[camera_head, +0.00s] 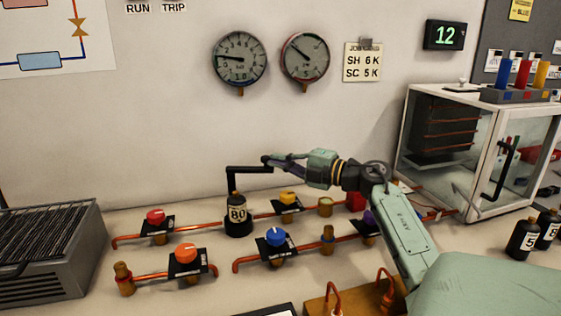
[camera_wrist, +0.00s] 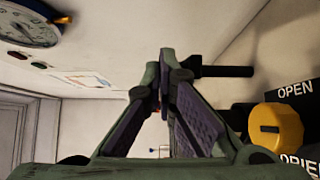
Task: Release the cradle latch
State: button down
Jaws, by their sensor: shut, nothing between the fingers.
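A black bottle labelled 80 (camera_head: 237,214) stands upright among the copper pipes. A black bent bar (camera_head: 245,170) rises behind or beside it and runs right at its top, toward my gripper; it looks like the cradle latch, though I cannot be sure. My gripper (camera_head: 270,161) is shut and empty, its tip at or close to the bar's right end. In the wrist view the fingertips of my gripper (camera_wrist: 163,85) are together, and a black rod (camera_wrist: 225,71) lies just right of them. I cannot tell whether they touch.
A yellow knob (camera_head: 288,198) is near my gripper; it also shows in the wrist view (camera_wrist: 275,127) beside an OPEN label. Red (camera_head: 155,216), orange (camera_head: 185,253) and blue (camera_head: 276,237) knobs sit on the pipes. A glass cabinet (camera_head: 480,150) stands right. Two gauges hang behind.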

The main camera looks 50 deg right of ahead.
dwell(0.4)
notch_tip(320, 180, up, 10)
dwell(0.5)
dwell(0.5)
